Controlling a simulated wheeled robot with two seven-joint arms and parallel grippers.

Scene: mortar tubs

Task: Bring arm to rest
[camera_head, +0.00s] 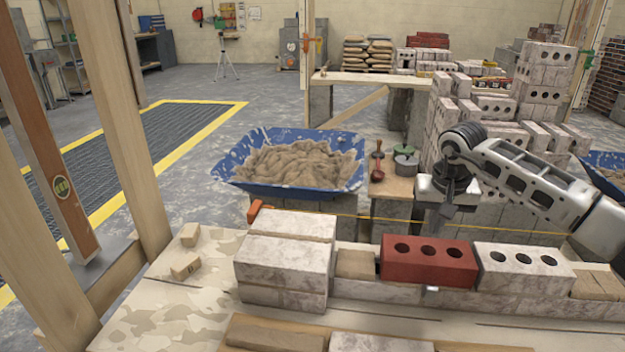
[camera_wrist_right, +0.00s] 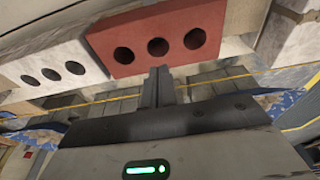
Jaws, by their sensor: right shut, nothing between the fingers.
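My right gripper (camera_head: 447,207) hangs from the arm that comes in from the right, in the air behind and above the brick course. Its fingers are shut with nothing between them, as the right wrist view (camera_wrist_right: 160,76) also shows. A red brick (camera_head: 428,262) with three holes lies in the course, apart from the gripper. It also shows in the right wrist view (camera_wrist_right: 150,30). A white brick (camera_head: 522,268) with holes lies to its right. My left gripper is not in view.
A blue tub (camera_head: 287,191) of mortar stands behind the wall. An orange line block (camera_head: 254,210) holds a yellow string across the course. A trowel and small pots (camera_head: 405,160) stand on a board near the gripper. Brick stacks (camera_head: 484,105) rise behind the arm.

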